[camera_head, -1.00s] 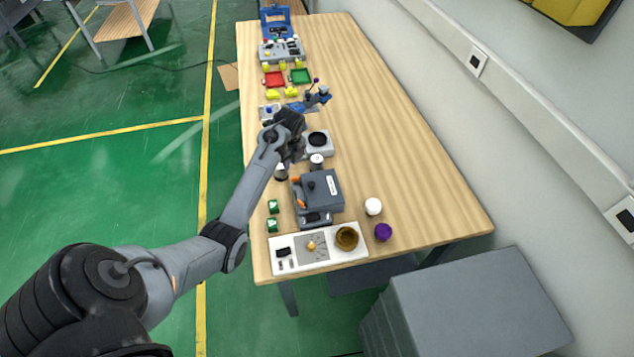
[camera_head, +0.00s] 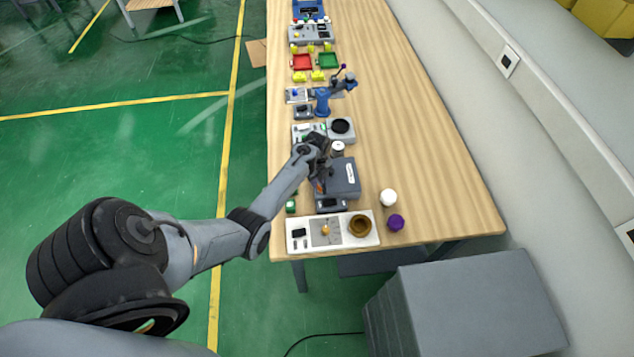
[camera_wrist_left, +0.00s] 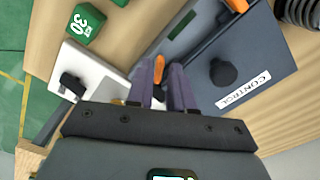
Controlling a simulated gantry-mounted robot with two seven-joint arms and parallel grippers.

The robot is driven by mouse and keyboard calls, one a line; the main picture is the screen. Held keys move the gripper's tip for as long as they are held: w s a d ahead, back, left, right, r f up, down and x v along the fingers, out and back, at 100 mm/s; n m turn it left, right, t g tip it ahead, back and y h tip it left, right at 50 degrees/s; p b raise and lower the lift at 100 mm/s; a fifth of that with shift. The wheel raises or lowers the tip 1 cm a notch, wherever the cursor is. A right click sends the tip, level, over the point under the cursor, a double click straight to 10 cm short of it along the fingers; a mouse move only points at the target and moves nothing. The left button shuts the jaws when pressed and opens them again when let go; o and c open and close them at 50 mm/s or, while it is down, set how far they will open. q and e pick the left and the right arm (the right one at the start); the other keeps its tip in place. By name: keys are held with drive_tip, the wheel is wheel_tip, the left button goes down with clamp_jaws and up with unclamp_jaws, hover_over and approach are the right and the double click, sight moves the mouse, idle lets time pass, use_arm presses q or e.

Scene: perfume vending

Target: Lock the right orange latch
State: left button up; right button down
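The grey control box (camera_head: 346,177), with a black knob (camera_wrist_left: 223,72) and a label, stands near the table's front end. In the left wrist view, one orange latch (camera_wrist_left: 158,69) is between the tips of my left gripper (camera_wrist_left: 162,72). This latch is the one nearer the white tray. The two fingers are apart, with a small gap beside the latch; contact is unclear. A second orange latch (camera_wrist_left: 237,4) shows at the top edge. In the head view, my left gripper (camera_head: 322,174) is over the box's left side and partly hides it. My right gripper is out of view.
The white tray (camera_head: 294,246) with a brown bowl (camera_head: 360,225) lies in front of the box. Green cubes (camera_wrist_left: 85,23) stand beside the box. A white jar (camera_head: 388,197) and a purple one (camera_head: 396,222) stand to the right. The table's right side is clear.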

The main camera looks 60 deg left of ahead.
use_arm(q)
drive_tip(key=shift+f, duration=1)
drive_tip(key=shift+c, duration=0.3)
clamp_jaws()
